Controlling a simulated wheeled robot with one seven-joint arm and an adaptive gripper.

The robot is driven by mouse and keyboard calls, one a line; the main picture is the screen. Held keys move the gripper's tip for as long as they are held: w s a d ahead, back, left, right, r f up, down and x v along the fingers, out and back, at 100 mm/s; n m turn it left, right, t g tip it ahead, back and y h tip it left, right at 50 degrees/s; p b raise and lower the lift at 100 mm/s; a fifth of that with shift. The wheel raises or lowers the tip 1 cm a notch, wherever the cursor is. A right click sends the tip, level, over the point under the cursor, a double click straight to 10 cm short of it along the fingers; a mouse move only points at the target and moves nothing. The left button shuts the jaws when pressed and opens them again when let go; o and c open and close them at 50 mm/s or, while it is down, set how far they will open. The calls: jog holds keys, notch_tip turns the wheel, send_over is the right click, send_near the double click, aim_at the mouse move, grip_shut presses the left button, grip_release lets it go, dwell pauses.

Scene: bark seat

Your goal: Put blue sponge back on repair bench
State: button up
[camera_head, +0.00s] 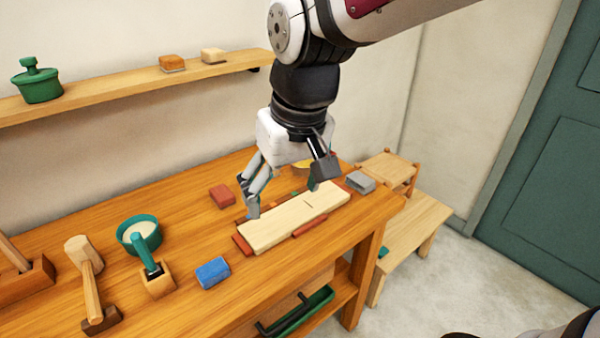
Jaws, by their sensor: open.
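The blue sponge (213,272) lies flat near the front edge of the wooden repair bench (190,215), left of the pale board. My gripper (284,198) is open and empty, pointing down over the pale wooden board (275,222). Its fingers are spread, with the left fingertip close to the board's left end. I cannot tell whether it touches the board. The sponge is to the left of and nearer than my gripper, clear of it.
A wall shelf (130,88) runs behind. A low wooden seat (418,230) stands right.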

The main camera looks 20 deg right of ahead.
jog(key=s+d+t, duration=0.1)
jog(key=s+d, duration=0.2)
jog(key=s, duration=0.2)
jog(key=s+d+r+m+t, duration=0.1)
jog(key=s+d, duration=0.2)
jog(key=s, duration=0.3)
jog(key=shift+r+h, duration=0.25)
jog(key=shift+h, duration=0.15)
